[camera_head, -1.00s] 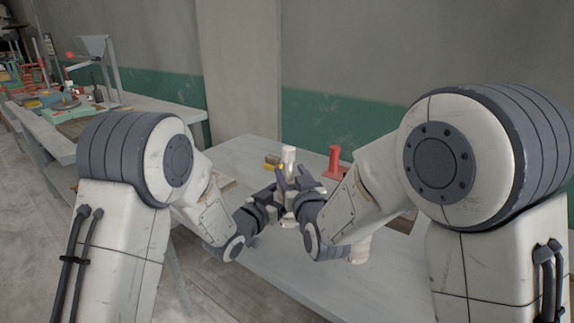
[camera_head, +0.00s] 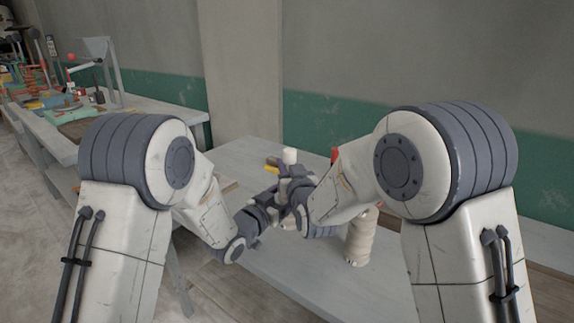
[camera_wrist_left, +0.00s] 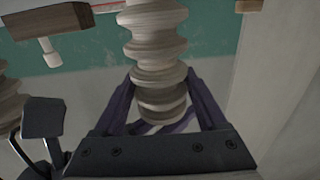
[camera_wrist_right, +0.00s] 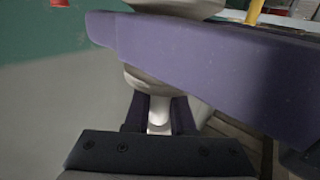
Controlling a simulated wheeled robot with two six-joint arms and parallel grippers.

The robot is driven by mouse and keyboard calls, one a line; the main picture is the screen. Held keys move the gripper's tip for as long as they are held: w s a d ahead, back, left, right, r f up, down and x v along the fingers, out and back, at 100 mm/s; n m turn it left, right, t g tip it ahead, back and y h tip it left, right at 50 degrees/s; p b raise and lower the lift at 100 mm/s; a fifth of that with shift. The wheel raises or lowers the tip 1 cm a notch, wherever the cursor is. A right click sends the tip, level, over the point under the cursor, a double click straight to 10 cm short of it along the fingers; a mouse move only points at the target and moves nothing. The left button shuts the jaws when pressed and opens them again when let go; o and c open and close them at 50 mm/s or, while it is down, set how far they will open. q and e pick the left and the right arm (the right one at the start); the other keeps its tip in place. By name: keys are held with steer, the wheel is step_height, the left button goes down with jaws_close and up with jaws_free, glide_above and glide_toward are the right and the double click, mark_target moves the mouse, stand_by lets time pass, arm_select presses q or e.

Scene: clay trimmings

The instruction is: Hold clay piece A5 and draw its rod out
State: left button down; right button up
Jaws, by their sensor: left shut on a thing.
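A pale ribbed clay piece (camera_wrist_left: 158,50) stands between the fingers of my left gripper (camera_wrist_left: 165,108), which is shut on it. Its pale top (camera_head: 289,156) shows above my grippers in the head view. I cannot read a label on it. In the right wrist view a pale rod (camera_wrist_right: 160,115) comes out of the clay piece. The fingers of my right gripper (camera_wrist_right: 160,108) lie close on both sides of the rod; I cannot tell whether they grip it. A purple finger of my left gripper crosses that view and hides part of the clay.
Another ribbed pale piece (camera_head: 360,240) stands on the grey table (camera_head: 290,275), right of my grippers. A yellow object (camera_head: 271,168) and a red object (camera_head: 335,154) are behind them. A cluttered bench (camera_head: 50,140) is at the back left. The near table strip is clear.

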mark_target(289, 153)
jaws_close()
steer(key=shift+r, duration=1.05)
stand_by(0.5)
steer(key=shift+r, duration=2.45)
arm_select(q)
jaws_free()
